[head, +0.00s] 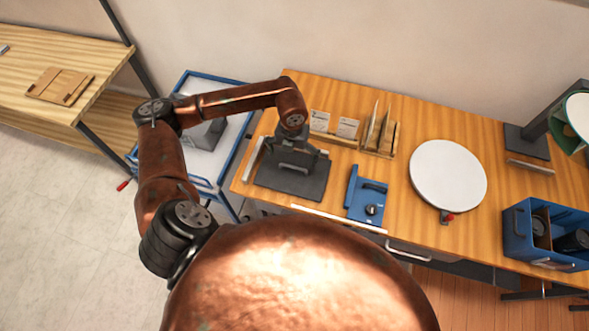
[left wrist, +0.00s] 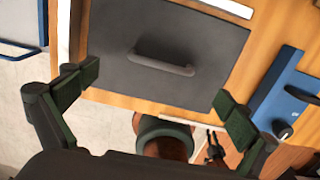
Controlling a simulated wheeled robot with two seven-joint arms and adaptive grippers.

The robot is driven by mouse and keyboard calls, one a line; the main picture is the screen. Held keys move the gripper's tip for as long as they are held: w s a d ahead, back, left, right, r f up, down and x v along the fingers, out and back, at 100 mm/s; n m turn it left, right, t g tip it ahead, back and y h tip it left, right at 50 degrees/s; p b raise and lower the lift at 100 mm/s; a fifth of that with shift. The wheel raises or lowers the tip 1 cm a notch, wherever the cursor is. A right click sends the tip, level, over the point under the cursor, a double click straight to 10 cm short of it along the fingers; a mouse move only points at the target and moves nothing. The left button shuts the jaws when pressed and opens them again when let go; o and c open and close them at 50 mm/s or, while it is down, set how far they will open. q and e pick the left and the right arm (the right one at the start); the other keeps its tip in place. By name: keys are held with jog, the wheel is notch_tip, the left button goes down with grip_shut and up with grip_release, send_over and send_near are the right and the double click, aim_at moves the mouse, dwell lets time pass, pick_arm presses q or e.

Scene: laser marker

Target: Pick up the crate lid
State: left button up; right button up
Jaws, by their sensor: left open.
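The crate lid (head: 282,183) is a flat dark grey panel with a bar handle in its middle, lying at the left end of the wooden table. It also fills the upper middle of the left wrist view (left wrist: 130,83), where its handle (left wrist: 160,61) shows clear. My left gripper (head: 297,158) is over the lid's far part and hides some of it. In the left wrist view the left gripper's fingers (left wrist: 156,86) are wide apart, with nothing between them but the lid beyond. Contact with the handle does not show.
A blue box with a knob (head: 368,198) stands right of the lid. A card rack (head: 360,141) is behind, and a white round disc (head: 448,175) is farther right. A blue crate (head: 524,243) stands at the right. A blue-framed cart (head: 245,118) adjoins the table's left.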

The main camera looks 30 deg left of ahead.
aim_at(293, 167)
pick_arm(q)
jog(key=f, duration=0.3)
jog(key=shift+d+f+p, duration=0.15)
jog(key=shift+d+p, duration=0.05)
jog(key=shift+p, duration=0.15)
jog(key=shift+f+p, duration=0.35)
jog(key=shift+f, duration=1.6)
jog(key=c, duration=1.3)
jog(key=shift+r, duration=0.1)
